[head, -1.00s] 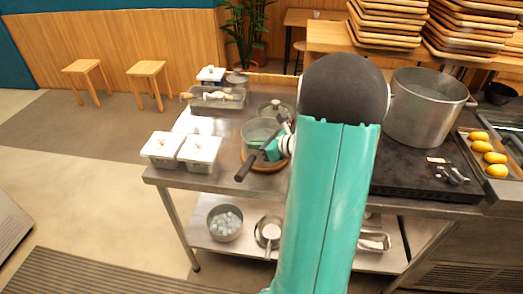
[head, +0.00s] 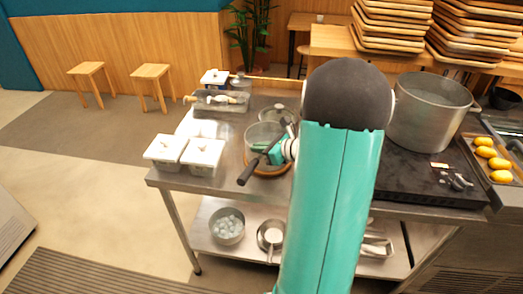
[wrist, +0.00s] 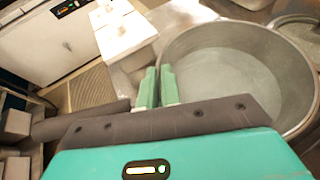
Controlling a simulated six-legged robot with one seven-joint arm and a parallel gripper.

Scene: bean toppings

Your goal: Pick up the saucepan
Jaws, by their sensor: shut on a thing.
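The saucepan (head: 257,132) is a grey, round, open pan on the steel table. It appears to sit on a round wooden board (head: 282,170); I cannot tell if there is a gap under it. In the wrist view the saucepan (wrist: 225,62) fills the upper right and looks empty. My gripper (wrist: 158,86) has its two green fingers close together at the pan's near-left rim, shut on it. In the head view my gripper (head: 277,155) is at the pan's right front, and my arm hides part of the area.
Two white lidded containers (head: 184,153) stand left of the pan. A large stockpot (head: 429,112) stands on a dark cooktop at right.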

